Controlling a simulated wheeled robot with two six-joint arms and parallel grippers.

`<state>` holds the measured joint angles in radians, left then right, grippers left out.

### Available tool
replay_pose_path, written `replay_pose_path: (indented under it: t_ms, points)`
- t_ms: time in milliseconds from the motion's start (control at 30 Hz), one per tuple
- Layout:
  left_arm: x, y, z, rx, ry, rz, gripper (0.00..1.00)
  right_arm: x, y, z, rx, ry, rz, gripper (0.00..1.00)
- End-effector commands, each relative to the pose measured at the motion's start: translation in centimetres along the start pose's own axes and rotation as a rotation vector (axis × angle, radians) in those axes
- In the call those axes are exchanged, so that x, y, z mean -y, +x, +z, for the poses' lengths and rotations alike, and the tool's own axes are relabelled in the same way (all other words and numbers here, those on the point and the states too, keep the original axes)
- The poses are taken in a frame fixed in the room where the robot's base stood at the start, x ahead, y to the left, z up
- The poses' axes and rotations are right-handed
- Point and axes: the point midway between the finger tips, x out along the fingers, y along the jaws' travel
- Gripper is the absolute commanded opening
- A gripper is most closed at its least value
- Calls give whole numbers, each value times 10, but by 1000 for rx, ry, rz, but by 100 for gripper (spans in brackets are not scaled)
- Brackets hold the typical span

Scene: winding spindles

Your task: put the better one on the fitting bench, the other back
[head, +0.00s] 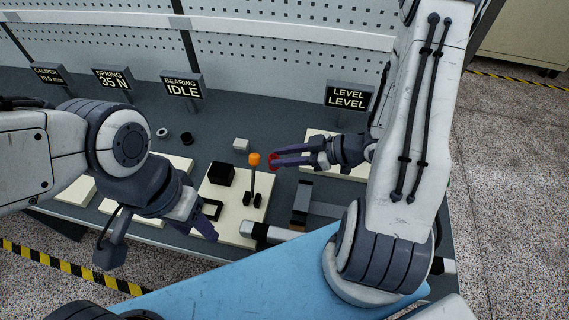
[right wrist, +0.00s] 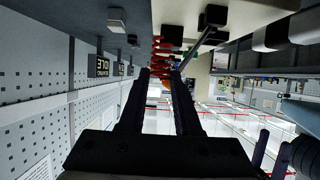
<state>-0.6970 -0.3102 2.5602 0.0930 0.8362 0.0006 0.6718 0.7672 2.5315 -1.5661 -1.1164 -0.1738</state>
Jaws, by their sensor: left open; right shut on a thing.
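My right gripper (head: 288,160) reaches left over the bench and is shut on a small red piece (head: 272,161). In the right wrist view the red piece (right wrist: 160,50) looks ribbed, like a coil, between the fingertips (right wrist: 163,75). It is close to the orange knob (head: 254,159) of a lever; I cannot tell whether they touch. My left gripper (head: 204,220) is open and empty, low over the front of the cream plate (head: 230,225) that bears the lever and a black block (head: 222,174). Which place is the fitting bench is not clear.
A light ring (head: 162,132), a dark ring (head: 186,138) and a pale block (head: 241,145) lie on the dark bench (head: 215,115). Signs stand at the back: spring (head: 113,78), bearing (head: 182,86), level (head: 348,96). A grey-and-brown fixture (head: 301,205) stands right of the lever.

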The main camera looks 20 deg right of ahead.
Motion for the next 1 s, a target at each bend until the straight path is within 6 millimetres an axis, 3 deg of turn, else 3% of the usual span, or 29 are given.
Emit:
replay_pose_path:
  t_ms: [33,67,200,400,567,867,1000]
  points:
    - [2,20,1,0,1,0,50,-4,5,10,1,-8,2,0]
    - [2,26,1,0,1,0,50,-5,6,11,2,-8,3,0]
    - [2,32,2,0,1,0,50,-39,17,24,1,-5,-1,0]
    - [3,43,2,0,1,0,50,-68,26,36,1,-2,-2,0]
    - [3,47,2,0,1,0,50,-73,29,39,1,-1,-2,0]
    - [6,85,4,0,1,0,50,-72,45,71,1,-1,-3,0]
    - [6,88,5,0,1,0,50,-72,46,73,1,-1,-3,0]
